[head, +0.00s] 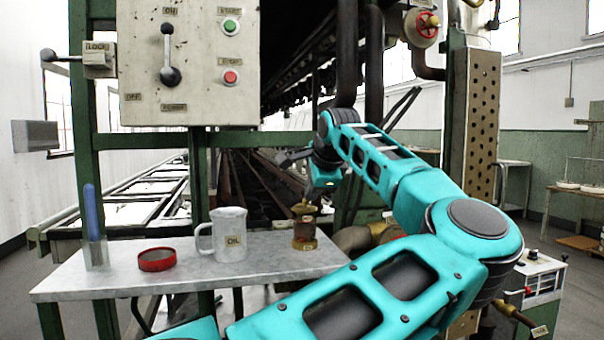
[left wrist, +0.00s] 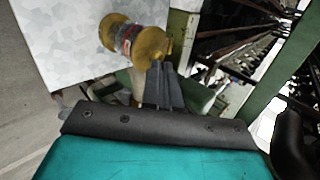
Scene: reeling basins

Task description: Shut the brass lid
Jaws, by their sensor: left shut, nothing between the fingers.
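A small oiler with a glass body and brass fittings (head: 305,233) stands upright at the right end of the grey table. Its brass lid (head: 304,209) is at the top; the frames do not clearly show whether it is closed or ajar. In the left wrist view the lid (left wrist: 152,45) appears as a yellow brass disc just beyond my fingertips. My right gripper is not in view.
A white jug marked OIL (head: 230,236), a red tin (head: 156,259) and a clear holder with a blue tool (head: 95,225) stand on the grey table (head: 110,284). A control box (head: 190,70) hangs above. Green machine posts and dark pipes stand behind the oiler.

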